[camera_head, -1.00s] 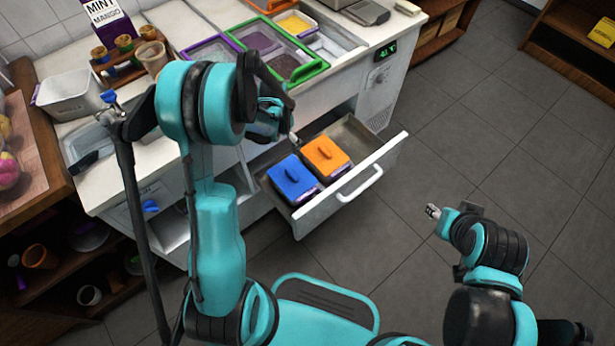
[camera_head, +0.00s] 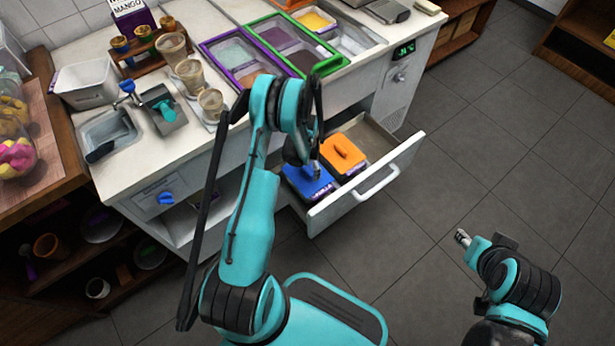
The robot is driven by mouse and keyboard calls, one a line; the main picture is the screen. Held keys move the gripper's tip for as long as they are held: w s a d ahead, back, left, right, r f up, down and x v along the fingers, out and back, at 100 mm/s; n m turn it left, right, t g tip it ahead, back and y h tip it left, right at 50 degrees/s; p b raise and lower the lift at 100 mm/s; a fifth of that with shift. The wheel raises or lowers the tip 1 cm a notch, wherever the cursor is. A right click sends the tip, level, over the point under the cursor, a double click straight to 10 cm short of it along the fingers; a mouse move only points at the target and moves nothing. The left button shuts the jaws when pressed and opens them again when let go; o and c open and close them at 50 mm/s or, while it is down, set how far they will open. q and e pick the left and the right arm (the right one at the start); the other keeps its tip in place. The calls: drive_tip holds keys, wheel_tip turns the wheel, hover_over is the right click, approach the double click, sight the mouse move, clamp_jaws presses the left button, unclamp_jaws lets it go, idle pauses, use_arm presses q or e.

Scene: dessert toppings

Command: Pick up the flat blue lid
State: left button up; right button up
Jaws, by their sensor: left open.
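The flat blue lid (camera_head: 305,184) sits on a container at the left of the open drawer (camera_head: 366,199). My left gripper (camera_head: 316,170) is over the far part of the blue lid, pointing down and open. My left arm partly hides the lid's left and far sides, and I cannot tell whether the fingers touch its handle. An orange lid (camera_head: 343,154) with a handle lies beside it on the right in the same drawer. My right gripper (camera_head: 463,238) is low at the right over the floor, far from the drawer; its finger gap is too small to read.
The counter above the drawer holds topping trays with purple (camera_head: 230,55) and green (camera_head: 328,69) frames. Several cups (camera_head: 190,75), a white bin (camera_head: 86,84) and a scoop in a grey holder (camera_head: 162,108) stand at the left. The floor (camera_head: 450,150) at the right is clear.

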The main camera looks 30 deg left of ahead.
use_arm(q)
drive_tip(key=shift+f, duration=0.95)
drive_tip(key=shift+r, duration=0.1)
drive_tip(key=shift+c, duration=0.3)
drive_tip(key=c, duration=1.2)
drive_tip(key=shift+r, duration=0.1)
